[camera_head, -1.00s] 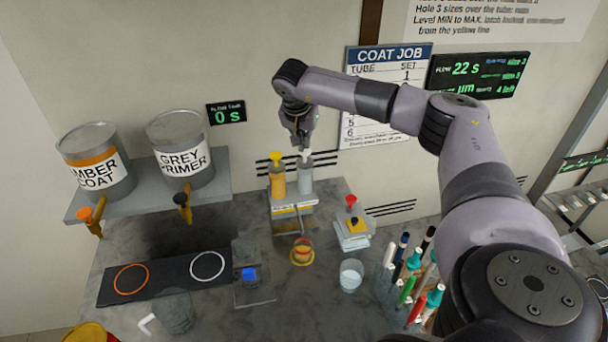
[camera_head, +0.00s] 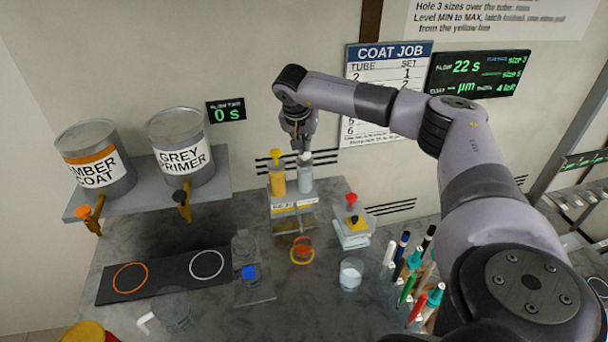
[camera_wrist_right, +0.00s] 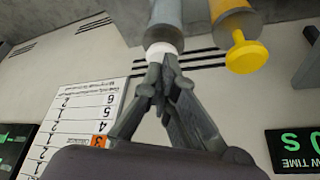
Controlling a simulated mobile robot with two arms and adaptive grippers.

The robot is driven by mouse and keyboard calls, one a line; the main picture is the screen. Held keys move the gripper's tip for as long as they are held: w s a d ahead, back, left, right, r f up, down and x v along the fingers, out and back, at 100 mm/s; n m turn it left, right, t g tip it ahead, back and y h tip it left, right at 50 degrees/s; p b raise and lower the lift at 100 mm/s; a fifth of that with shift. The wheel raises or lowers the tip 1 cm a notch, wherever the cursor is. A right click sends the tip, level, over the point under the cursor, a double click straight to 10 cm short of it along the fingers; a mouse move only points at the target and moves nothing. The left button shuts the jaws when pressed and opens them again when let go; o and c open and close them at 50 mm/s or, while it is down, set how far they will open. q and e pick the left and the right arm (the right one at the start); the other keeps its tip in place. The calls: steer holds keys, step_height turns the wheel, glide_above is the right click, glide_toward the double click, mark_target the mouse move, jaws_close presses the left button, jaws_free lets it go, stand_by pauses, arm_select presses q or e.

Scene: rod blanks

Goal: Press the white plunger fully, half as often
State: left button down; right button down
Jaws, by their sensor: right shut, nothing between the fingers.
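The white plunger (camera_head: 305,157) tops the grey syringe-like dispenser (camera_head: 305,180), which stands upright in a stand (camera_head: 293,205) at the back of the bench. It also shows as a white cap in the right wrist view (camera_wrist_right: 161,50). My right gripper (camera_head: 301,147) is shut and empty, pointing down with its tips at the top of the white plunger. In the wrist view its fingertips (camera_wrist_right: 165,68) meet the cap's edge; firm contact cannot be told. My left gripper is not in view.
A yellow plunger (camera_head: 276,155) on an amber dispenser stands close left. A red-topped device (camera_head: 352,203) is to the right. A glass cup (camera_head: 350,274) and several pens (camera_head: 410,270) are nearer. Paint cans (camera_head: 180,150) stand on the left shelf.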

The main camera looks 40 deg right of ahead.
steer(key=shift+r+p, duration=1.25)
steer(key=shift+r, duration=0.3)
steer(key=shift+f, duration=0.15)
steer(key=shift+f+b, duration=0.95)
steer(key=shift+f, duration=0.7)
steer(key=shift+r, duration=0.1)
steer(key=shift+r+p, duration=1.5)
steer(key=shift+r, duration=0.2)
